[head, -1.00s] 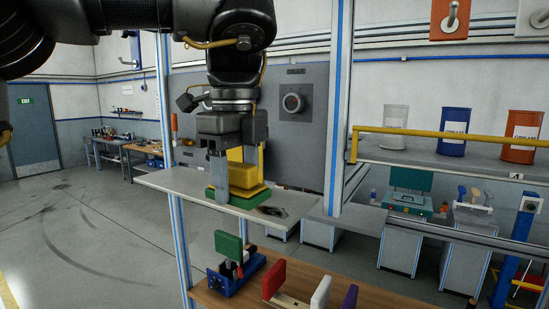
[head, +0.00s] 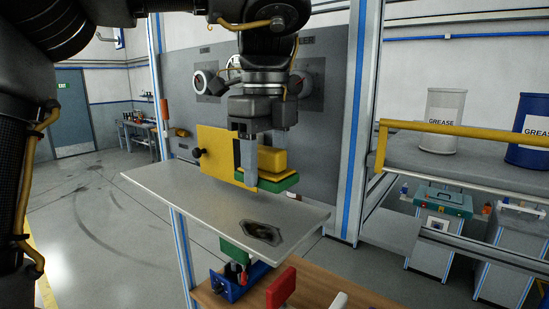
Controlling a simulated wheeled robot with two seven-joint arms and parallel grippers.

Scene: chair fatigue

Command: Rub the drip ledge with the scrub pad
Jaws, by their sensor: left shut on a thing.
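The scrub pad is a yellow block (head: 266,158) with a green underside (head: 277,184). My left gripper (head: 266,172) is shut on the yellow block, fingers pointing down. The drip ledge appears to be the flat grey metal shelf (head: 190,191) below it, with a dark, irregular stain (head: 253,232) near its front right. The pad shows over the ledge's back part, behind the stain; it looks raised, but I cannot tell the gap exactly. My right gripper is not in view.
A yellow plate with a black knob (head: 216,152) stands behind the ledge, just left of the gripper. A blue-striped post (head: 350,130) rises at the right. Below the ledge are a blue fixture (head: 238,283) and a red block (head: 281,287) on a wooden bench.

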